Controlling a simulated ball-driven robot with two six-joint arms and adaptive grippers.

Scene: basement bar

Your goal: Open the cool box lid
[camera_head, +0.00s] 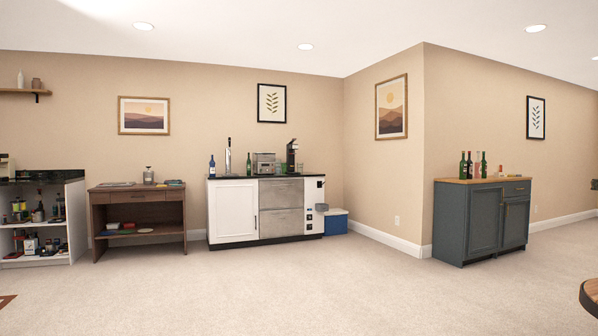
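The cool box (335,224) is a small blue box with a white lid (333,212). It stands on the floor in the far corner, just right of the white bar cabinet. The lid looks shut. The cabinet hides part of its left side. Neither of my grippers shows in the head view.
Left of the cool box stands the white bar cabinet (232,210) with steel drawers and a coffee machine on top. A brown desk (138,198) and a shelf unit (40,235) stand further left. A dark cabinet (482,222) with bottles stands right. The carpet (270,290) ahead is clear. A round wooden edge (590,297) shows at right.

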